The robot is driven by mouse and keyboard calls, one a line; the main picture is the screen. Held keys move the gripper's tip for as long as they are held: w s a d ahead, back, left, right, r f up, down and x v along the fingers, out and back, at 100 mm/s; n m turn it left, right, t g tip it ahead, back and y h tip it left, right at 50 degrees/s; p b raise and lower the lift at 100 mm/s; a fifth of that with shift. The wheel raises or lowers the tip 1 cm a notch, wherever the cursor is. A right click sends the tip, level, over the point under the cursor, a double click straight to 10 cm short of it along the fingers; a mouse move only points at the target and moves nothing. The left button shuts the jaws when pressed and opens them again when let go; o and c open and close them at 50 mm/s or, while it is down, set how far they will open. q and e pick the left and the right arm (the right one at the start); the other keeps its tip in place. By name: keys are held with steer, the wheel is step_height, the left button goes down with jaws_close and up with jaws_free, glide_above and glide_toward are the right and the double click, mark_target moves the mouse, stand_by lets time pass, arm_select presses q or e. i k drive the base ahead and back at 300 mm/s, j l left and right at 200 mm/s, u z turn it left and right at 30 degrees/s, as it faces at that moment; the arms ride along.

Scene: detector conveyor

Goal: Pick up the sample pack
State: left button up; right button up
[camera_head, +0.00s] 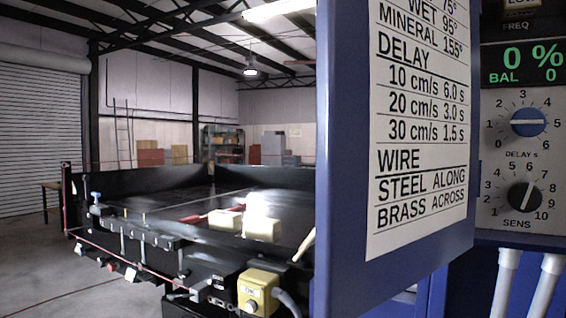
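Two pale cream blocks lie side by side on a black table-like surface (165,205) with raised dark sides. The left block (225,220) is slightly farther away than the right block (262,230). I cannot tell which thing, if any, is the sample pack. A red item (195,218) lies just left of the blocks, and its kind is unclear. Neither of my grippers is in view.
A blue panel (345,180) with a printed sign (420,120) fills the right foreground and hides the surface's right part. A control panel with a blue knob (528,122) and black knob (524,196) stands beyond it. A yellow button box (258,290) sits at the near edge.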

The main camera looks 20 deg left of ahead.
mark_target(222, 221)
steer(key=i+j, duration=0.1)
steer(key=j, duration=0.35)
steer(key=i+j, duration=0.1)
steer(key=j, duration=0.75)
steer(key=i+j, duration=0.15)
steer(key=j, duration=0.3)
steer(key=i+j, duration=0.1)
steer(key=j, duration=0.35)
